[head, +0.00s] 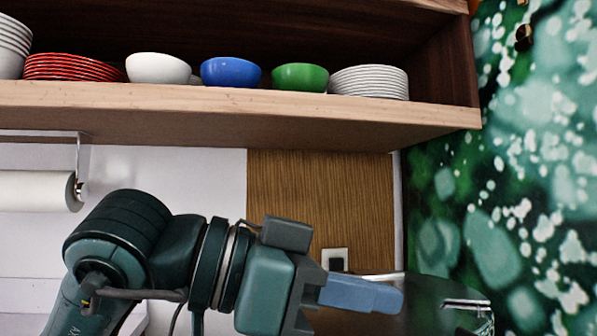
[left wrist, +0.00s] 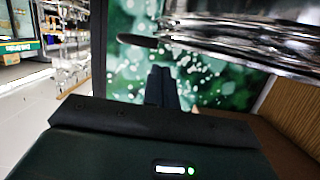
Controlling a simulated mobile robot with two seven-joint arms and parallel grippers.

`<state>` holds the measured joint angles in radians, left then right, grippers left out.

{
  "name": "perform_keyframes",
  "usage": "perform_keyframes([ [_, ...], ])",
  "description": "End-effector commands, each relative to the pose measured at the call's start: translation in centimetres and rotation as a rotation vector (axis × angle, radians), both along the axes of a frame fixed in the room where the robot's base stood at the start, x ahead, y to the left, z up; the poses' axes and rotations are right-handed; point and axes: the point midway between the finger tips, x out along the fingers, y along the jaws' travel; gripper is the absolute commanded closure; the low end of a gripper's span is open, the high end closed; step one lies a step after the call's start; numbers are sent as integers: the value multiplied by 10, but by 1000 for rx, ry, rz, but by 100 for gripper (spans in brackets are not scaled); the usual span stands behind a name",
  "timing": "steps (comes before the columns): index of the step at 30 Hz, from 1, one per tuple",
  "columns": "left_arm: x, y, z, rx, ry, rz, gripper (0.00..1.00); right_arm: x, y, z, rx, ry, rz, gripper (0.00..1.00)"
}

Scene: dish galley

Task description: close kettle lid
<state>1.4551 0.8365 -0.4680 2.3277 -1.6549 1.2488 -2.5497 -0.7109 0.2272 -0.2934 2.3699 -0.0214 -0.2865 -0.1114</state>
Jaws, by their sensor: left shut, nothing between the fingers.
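A shiny, see-through or metallic kettle (head: 452,292) is at the lower right of the head view, cut off by the bottom edge. Its shiny surface also fills the upper right of the left wrist view (left wrist: 245,35), with a dark tip at its left end. I cannot tell the lid from the body, or whether the lid is open. My left gripper (head: 400,299) is shut and empty, its blue-grey fingers in front of the kettle in the head view. Its dark fingers also show in the left wrist view (left wrist: 160,85), below the kettle. Contact cannot be told. My right gripper is not in view.
A wooden shelf (head: 230,112) above holds red plates (head: 75,68), white, blue (head: 231,72) and green bowls, and white plates. A paper roll (head: 35,191) hangs at left. A socket (head: 334,259) is behind the gripper. A green patterned wall (head: 530,180) stands right.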

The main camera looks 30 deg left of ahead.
Motion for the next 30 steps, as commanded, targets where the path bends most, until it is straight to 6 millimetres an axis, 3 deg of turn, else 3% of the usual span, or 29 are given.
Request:
perform_keyframes([
  [11,-7,12,4,-2,1,4,100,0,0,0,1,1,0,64],
  [24,-62,82,25,-2,1,5,100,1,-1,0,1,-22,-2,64],
  [30,-75,99,31,-1,1,2,100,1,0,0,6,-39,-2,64],
])
